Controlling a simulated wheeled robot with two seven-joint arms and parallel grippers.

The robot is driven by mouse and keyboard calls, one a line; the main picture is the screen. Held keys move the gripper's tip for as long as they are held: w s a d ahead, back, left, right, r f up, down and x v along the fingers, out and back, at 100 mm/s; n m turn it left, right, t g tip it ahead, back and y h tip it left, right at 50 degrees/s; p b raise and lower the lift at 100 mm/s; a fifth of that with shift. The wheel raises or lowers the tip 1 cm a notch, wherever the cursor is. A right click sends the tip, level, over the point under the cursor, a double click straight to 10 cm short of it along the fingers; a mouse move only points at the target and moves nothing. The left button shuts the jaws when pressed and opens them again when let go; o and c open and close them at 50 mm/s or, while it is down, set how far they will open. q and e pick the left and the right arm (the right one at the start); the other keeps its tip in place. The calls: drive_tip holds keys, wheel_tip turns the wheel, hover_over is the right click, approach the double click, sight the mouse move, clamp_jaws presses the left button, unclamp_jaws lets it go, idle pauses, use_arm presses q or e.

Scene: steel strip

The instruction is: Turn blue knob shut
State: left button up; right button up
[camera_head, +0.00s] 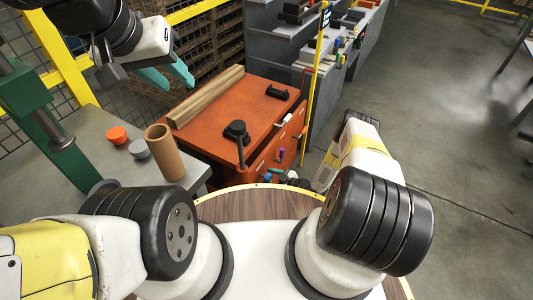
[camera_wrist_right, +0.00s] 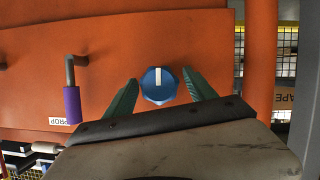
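The blue knob (camera_wrist_right: 158,88) is on the orange panel in the right wrist view, with its white pointer mark standing upright. My right gripper (camera_wrist_right: 161,80) is open, its two teal fingers on either side of the knob with gaps showing. Whether either finger touches it I cannot tell. In the head view my right arm comes down at the right of the orange cabinet, and its fingers are not clearly made out. My left gripper (camera_head: 168,78) is open and empty, at the upper left near the cabinet's far left corner.
A purple-gripped handle (camera_wrist_right: 72,104) sticks out left of the knob. The orange cabinet (camera_head: 215,105) carries wooden strips (camera_head: 205,97) and a black lever device (camera_head: 236,130). A brown cylinder (camera_head: 165,152) stands on a grey table at left. Open floor lies at the right.

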drive_tip(key=c, duration=1.2)
drive_tip(key=n+t, duration=0.1)
drive_tip(key=n, duration=0.1)
drive_tip(key=shift+n+t+h, duration=0.3)
drive_tip(key=shift+h, duration=0.1)
drive_tip(key=shift+n+t, duration=0.7)
drive_tip(key=shift+n, duration=0.3)
drive_tip(key=shift+h, duration=0.3)
drive_tip(key=shift+s, duration=0.1)
drive_tip(key=o, duration=1.4)
drive_tip(key=shift+c, duration=0.2)
